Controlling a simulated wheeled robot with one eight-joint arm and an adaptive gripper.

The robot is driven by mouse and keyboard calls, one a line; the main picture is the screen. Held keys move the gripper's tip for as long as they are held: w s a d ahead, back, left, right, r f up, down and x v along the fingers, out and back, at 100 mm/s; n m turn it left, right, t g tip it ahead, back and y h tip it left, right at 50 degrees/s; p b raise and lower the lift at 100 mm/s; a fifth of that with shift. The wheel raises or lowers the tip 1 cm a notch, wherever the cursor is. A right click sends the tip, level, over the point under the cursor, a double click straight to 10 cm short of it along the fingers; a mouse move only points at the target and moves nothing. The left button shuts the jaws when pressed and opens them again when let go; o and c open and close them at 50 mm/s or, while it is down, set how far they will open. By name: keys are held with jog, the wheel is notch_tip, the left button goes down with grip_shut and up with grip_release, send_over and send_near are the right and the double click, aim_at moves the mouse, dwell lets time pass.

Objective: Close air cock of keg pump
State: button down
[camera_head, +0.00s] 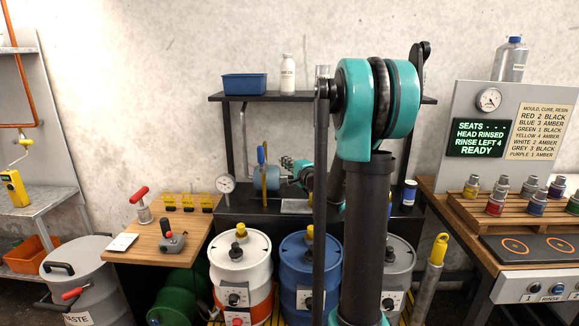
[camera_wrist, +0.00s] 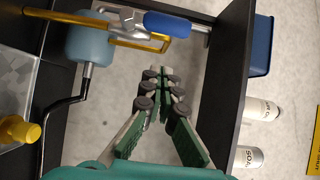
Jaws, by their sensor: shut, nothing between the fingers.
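No part is clearly marked as the keg pump or its air cock. On the dark bench, a blue cylinder (camera_wrist: 92,42) has a yellow frame (camera_wrist: 125,38) and a blue-gripped lever (camera_wrist: 168,24); the lever (camera_head: 262,155) stands upright in the head view. My gripper (camera_wrist: 160,78) is shut and empty, apart from the lever. In the head view it (camera_head: 289,163) is right of the lever.
A dark shelf (camera_head: 322,98) overhangs the bench, holding a blue bin (camera_head: 245,84) and a white bottle (camera_head: 288,73). A gauge (camera_head: 226,184) stands left of the cylinder. White (camera_head: 240,258), blue (camera_head: 303,270) and grey drums stand below.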

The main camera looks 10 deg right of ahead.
aim_at(261, 159)
jog(key=w+a, duration=0.4)
jog(key=shift+w+a, duration=0.35)
jog(key=shift+w, duration=0.05)
